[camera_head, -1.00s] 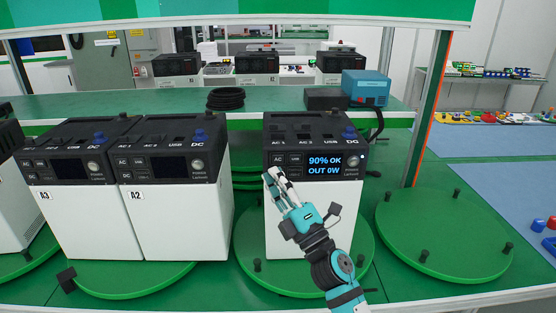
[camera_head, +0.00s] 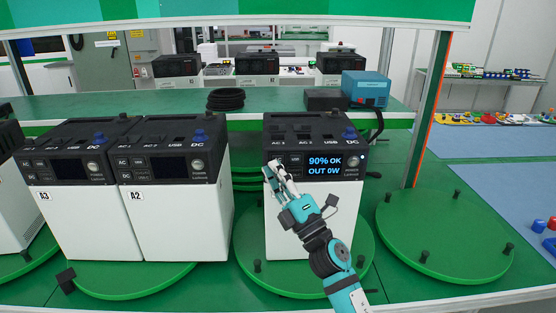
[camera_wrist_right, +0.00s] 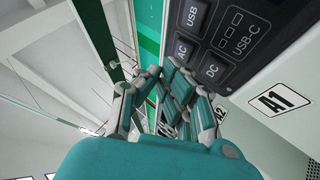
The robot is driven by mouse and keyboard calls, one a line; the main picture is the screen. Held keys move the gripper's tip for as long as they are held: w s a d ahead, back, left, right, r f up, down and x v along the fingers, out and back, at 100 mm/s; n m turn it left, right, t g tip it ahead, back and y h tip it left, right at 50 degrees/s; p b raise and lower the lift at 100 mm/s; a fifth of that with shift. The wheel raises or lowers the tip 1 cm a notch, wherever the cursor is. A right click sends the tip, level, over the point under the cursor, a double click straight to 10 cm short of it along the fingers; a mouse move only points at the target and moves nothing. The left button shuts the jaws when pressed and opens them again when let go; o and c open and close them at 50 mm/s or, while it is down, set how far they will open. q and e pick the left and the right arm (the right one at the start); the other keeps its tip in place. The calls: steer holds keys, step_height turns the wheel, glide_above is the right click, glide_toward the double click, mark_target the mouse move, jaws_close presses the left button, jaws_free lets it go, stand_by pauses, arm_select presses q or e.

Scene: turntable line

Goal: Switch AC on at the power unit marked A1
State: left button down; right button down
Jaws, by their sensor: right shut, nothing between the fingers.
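The power unit (camera_head: 318,157) stands on a green turntable at middle right, its screen (camera_head: 325,165) lit with "90% OK, OUT 0W". The right wrist view shows its A1 label (camera_wrist_right: 280,99) and front panel with an AC button (camera_wrist_right: 183,50), a USB button (camera_wrist_right: 194,14) and a DC button (camera_wrist_right: 212,70). My right gripper (camera_head: 274,167) is shut and empty, its fingertips at the left of the panel and partly covering the AC button in the head view. In the right wrist view the fingertips (camera_wrist_right: 172,78) are beside the AC button; whether they touch it I cannot tell. My left gripper is not in view.
Units A2 (camera_head: 178,215) and A3 (camera_head: 85,215) stand to the left with dark screens. An empty green turntable (camera_head: 443,235) with upright black pegs is on the right. A black cable coil (camera_head: 225,98) and a blue box (camera_head: 366,88) are on the shelf behind.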

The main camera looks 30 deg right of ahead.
stand_by(0.8)
steer(key=shift+w+d, duration=0.25)
steer(key=shift+w, duration=0.1)
steer(key=shift+w+d, duration=0.15)
steer(key=shift+w, duration=0.15)
stand_by(0.6)
steer(key=shift+s, duration=0.2)
steer(key=shift+s+a, duration=0.4)
steer(key=shift+s, duration=0.1)
steer(key=s+a, duration=0.1)
steer(key=s, duration=0.1)
steer(key=s+a, duration=0.1)
steer(key=s, duration=0.1)
steer(key=shift+s+a, duration=0.1)
steer(key=shift+a, duration=0.2)
stand_by(1.0)
